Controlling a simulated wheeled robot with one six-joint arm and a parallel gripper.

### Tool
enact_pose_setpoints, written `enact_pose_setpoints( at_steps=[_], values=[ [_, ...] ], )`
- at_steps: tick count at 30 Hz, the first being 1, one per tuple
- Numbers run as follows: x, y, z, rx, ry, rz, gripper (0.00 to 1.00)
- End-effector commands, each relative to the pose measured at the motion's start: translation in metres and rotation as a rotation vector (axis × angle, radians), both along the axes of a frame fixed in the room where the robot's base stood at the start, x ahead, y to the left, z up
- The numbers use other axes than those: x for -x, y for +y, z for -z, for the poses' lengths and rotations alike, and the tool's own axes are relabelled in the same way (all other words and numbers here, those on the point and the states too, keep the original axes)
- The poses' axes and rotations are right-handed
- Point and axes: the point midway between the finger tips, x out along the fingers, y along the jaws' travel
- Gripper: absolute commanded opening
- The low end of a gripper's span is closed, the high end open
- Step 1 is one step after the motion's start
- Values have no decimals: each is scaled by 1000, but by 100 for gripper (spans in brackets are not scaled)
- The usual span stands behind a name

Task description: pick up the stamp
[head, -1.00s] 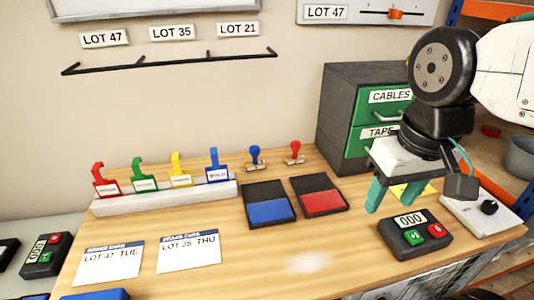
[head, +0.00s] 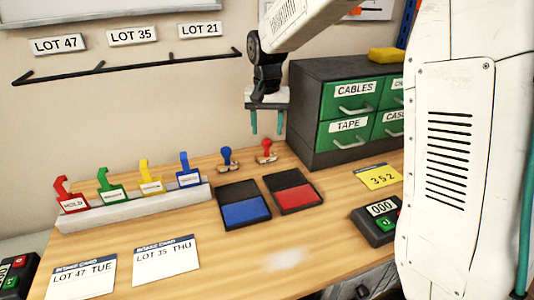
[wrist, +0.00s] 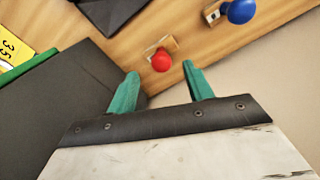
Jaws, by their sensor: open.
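Two stamps stand at the back of the wooden desk. One has a red knob (head: 266,146) and the other has a blue knob (head: 226,155); both have wooden bases. My gripper (head: 267,132) is open and empty, in the air above and close to the red stamp. In the wrist view, the red stamp (wrist: 161,60) shows beyond the gap between my two green fingers (wrist: 160,70). The blue stamp (wrist: 239,11) is off to the upper right there. Neither finger visibly touches a stamp.
Blue (head: 246,212) and red (head: 295,197) ink pads lie in front of the stamps. The dark drawer cabinet (head: 307,105) stands close on the right. A rack of coloured tags (head: 135,210) is at left. Cards and a button box (head: 374,226) lie nearer.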

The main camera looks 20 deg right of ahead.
Motion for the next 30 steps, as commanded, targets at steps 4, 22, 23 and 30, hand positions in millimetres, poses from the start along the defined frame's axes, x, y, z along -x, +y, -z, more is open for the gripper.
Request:
enact_pose_setpoints(
  at_steps=[4, 22, 23, 30],
  values=[
    [-1, 0, 17, 0, 4, 1, 51],
    [-5, -1, 77, 0, 0, 0, 51],
    [-5, -1, 76, 0, 0, 0, 51],
    [-5, -1, 76, 0, 0, 0, 12]
  ],
)
